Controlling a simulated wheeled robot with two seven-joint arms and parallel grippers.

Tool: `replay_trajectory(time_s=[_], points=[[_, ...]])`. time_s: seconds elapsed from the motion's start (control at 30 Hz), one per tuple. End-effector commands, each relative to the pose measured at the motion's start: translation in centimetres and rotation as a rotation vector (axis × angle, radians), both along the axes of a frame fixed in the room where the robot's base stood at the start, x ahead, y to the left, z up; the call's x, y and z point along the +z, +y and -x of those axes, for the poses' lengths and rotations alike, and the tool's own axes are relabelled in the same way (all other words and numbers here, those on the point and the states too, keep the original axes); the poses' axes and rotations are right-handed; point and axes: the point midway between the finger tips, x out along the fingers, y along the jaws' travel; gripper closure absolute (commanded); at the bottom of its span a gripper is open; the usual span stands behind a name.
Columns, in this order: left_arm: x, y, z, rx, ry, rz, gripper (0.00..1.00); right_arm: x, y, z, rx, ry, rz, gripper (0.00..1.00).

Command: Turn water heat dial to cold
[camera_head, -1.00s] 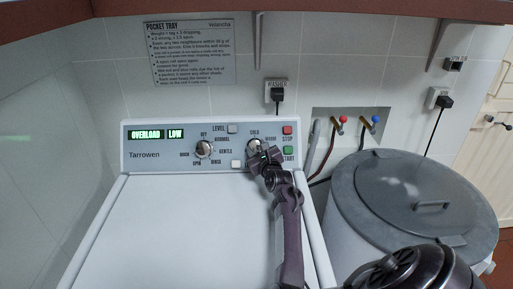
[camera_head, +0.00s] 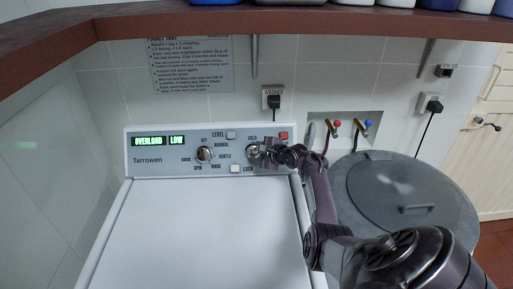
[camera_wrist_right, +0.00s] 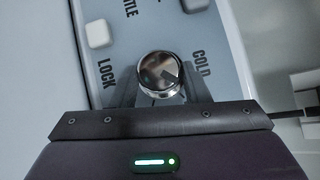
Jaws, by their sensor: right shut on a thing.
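The water heat dial (camera_wrist_right: 159,74) is a round silver knob on the washer's control panel. In the head view it sits under the printed word COLD and is partly covered by my gripper. My right gripper (camera_head: 262,153) comes in from the right and is shut on the dial. In the right wrist view its fingers (camera_wrist_right: 158,92) stand on either side of the knob. The COLD label (camera_wrist_right: 201,63) is to the right of the knob there. A dark wedge shows on the right part of the knob's face. My left gripper is not in view.
A second dial (camera_head: 205,155) is left on the panel, beside the green OVERLOAD and LOW displays (camera_head: 150,141). A LOCK button (camera_head: 235,169) is near my gripper. A grey lidded bin (camera_head: 408,180) stands right of the washer (camera_head: 200,230). A shelf (camera_head: 300,22) crosses overhead.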

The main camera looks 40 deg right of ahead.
Motion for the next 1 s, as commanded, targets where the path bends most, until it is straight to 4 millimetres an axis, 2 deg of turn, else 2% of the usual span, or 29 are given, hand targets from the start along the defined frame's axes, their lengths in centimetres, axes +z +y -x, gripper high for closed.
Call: replay_trajectory(time_s=[0.1, 0.4, 1.0], points=[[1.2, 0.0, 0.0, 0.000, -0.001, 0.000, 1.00, 0.5, -0.2, -0.1, 0.066, 0.059, 0.067, 0.81], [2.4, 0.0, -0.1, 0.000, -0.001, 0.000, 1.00, 0.7, -0.2, -0.3, 0.235, 0.203, 0.239, 0.81], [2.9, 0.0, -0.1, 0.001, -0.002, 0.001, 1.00, 0.7, -0.2, -0.6, 0.452, 0.391, 0.460, 0.81]])
